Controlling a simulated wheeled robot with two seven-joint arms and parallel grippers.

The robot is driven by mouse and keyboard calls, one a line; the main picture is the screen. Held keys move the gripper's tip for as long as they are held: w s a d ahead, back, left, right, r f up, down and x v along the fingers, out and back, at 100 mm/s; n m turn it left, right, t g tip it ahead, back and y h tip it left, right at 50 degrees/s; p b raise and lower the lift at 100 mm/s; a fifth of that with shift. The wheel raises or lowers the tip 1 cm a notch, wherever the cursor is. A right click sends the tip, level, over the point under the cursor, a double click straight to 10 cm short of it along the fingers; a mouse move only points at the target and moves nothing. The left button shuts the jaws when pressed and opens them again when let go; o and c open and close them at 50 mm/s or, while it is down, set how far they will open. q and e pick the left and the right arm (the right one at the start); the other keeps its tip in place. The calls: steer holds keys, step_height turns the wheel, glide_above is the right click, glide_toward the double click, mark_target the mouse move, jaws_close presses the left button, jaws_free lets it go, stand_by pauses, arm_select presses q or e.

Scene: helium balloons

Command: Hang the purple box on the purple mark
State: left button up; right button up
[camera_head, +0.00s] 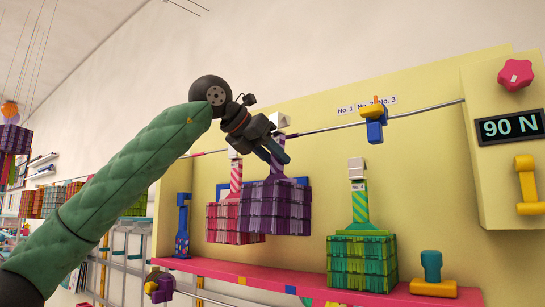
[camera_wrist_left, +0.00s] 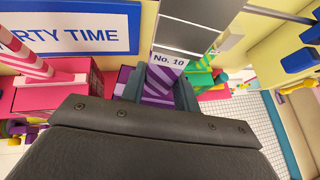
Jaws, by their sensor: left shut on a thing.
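The purple box (camera_head: 275,205) is a translucent stacked crate with a purple striped stem. My left gripper (camera_head: 279,152) is shut on this stem and holds the box in front of the yellow board, above the pink shelf. In the left wrist view the stem (camera_wrist_left: 158,88) stands between the fingers (camera_wrist_left: 160,92), under a white "No. 10" tag (camera_wrist_left: 168,60). A thin horizontal rod (camera_head: 325,127) runs behind the gripper. The labels No. 1, No. 2 and No. 3 (camera_head: 367,104) are above it.
A pink box (camera_head: 228,222) with a striped stem is just left of the purple box. A green box (camera_head: 361,262) stands on the pink shelf (camera_head: 300,284) to the right. A blue and yellow piece (camera_head: 375,120) sits on the rod. A "90 N" display (camera_head: 511,126) is at the right.

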arm_select(q)
steer(key=shift+w+d, duration=0.1)
steer(key=shift+w, duration=0.1)
steer(key=shift+w+d, duration=0.3)
steer(key=shift+w, duration=0.15)
steer(key=shift+w+d, duration=0.1)
steer(key=shift+w, duration=0.05)
stand_by(0.6)
